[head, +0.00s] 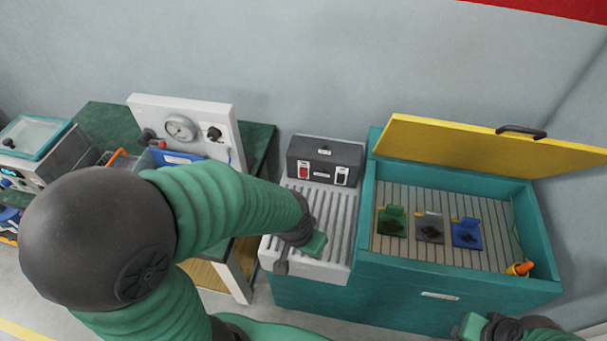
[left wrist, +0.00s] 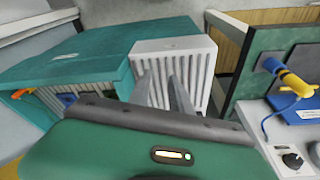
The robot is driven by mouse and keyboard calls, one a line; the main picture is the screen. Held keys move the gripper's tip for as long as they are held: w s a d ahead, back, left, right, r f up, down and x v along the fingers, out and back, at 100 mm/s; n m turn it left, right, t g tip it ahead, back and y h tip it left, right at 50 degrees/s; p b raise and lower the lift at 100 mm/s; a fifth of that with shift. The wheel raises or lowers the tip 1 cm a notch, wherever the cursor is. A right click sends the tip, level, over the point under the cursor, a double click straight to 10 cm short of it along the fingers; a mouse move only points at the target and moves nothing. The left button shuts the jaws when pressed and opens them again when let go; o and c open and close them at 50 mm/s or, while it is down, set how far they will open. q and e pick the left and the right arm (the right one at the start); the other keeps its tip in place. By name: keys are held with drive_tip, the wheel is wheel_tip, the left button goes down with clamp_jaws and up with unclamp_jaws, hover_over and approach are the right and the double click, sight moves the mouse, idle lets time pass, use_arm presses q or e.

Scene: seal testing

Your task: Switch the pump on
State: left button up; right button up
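A dark grey switch box (head: 325,160) stands at the back of a ribbed light-grey top (head: 335,215). Its front carries a red switch (head: 304,169) and a white-and-black switch (head: 342,175). No label tells me which one is the pump's. My left gripper (head: 306,240) is over the front part of the ribbed top, in front of the box and apart from both switches. In the left wrist view its two grey fingers (left wrist: 163,88) are apart with nothing between them. My right gripper (head: 470,325) is at the bottom right edge, and its fingers are not clear.
Right of the ribbed top is a teal tank (head: 400,275) with a raised yellow lid (head: 480,140). Green, grey and blue pieces (head: 429,228) lie inside. At left, a white gauge panel (head: 187,128) stands on a green bench. My left arm hides part of that bench.

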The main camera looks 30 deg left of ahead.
use_arm(q)
clamp_jaws()
idle(1.4)
